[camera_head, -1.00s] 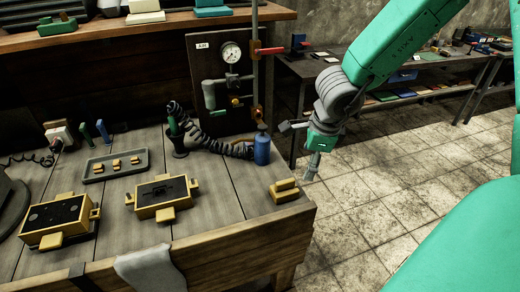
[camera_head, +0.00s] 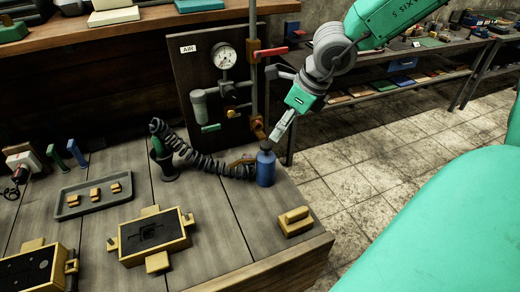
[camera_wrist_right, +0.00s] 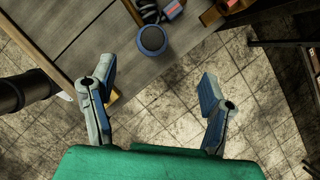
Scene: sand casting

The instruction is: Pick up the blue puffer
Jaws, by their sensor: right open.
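The blue puffer (camera_head: 265,168) is a small upright blue bottle with a dark top, standing near the right edge of the wooden workbench. In the right wrist view the puffer (camera_wrist_right: 152,40) shows from above as a round blue shape, beyond the fingertips and between their lines. My right gripper (camera_head: 277,103) is open and empty, above and slightly right of the puffer in the head view. Its two spread fingers also show in the right wrist view (camera_wrist_right: 157,75), apart from the puffer. My left gripper is not in view.
A black coiled hose (camera_head: 205,163) runs close to the puffer's left side. An air panel with gauge (camera_head: 170,75) and a vertical pipe (camera_head: 253,60) stand behind. A yellow block (camera_head: 295,222) lies in front. Mould boxes (camera_head: 153,238) and a grey tray (camera_head: 72,205) are left.

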